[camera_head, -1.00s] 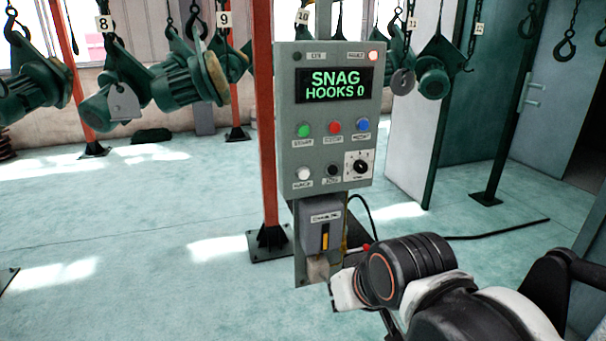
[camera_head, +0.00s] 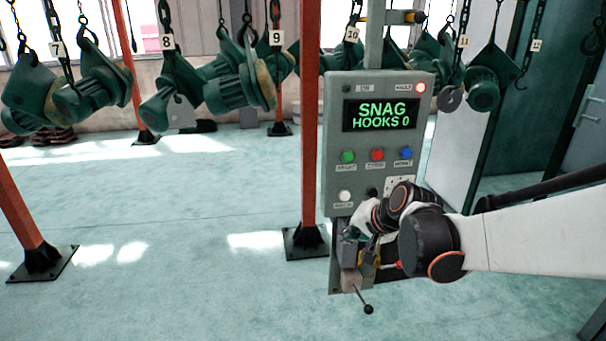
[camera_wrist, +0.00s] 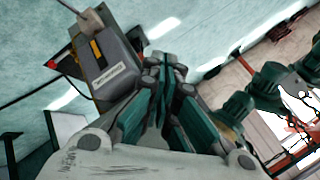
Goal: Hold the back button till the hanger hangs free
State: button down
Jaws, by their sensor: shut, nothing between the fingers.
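The grey control box (camera_head: 331,140) stands on a post, its screen (camera_head: 381,115) reading "SNAG HOOKS 0" and a red lamp (camera_head: 421,88) lit at its top right. Green (camera_head: 348,157), red (camera_head: 377,155) and blue (camera_head: 406,153) buttons form one row. A white button (camera_head: 345,196) and a dark button (camera_head: 372,193) sit below; their labels are too small to read surely. My gripper (camera_head: 357,236) is below them, in front of the post. It also shows in the wrist view (camera_wrist: 168,80), shut and empty. Green motors (camera_head: 240,93) hang from numbered chains; which hanger is snagged I cannot tell.
A smaller grey switch box (camera_wrist: 112,68) with a lever is close beside my fingers in the wrist view. An orange post (camera_head: 309,130) stands just left of the control box. My arm covers the box's lower right.

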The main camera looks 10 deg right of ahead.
aim_at(345, 196)
jog(key=shift+w+d+f+m+t+y+p, duration=0.2)
jog(key=shift+w+d+m+p, duration=0.5)
jog(key=shift+w+d, duration=0.25)
jog(key=shift+w+d+f+m+t+y+p, duration=0.2)
jog(key=shift+w+d+m+p, duration=0.35)
jog(key=shift+w+d+m, duration=0.4)
jog(key=shift+w+a, duration=0.1)
jog(key=shift+w, duration=0.1)
jog(key=shift+w, duration=4.25)
jog(key=shift+w, duration=0.15)
jog(key=shift+w, duration=0.3)
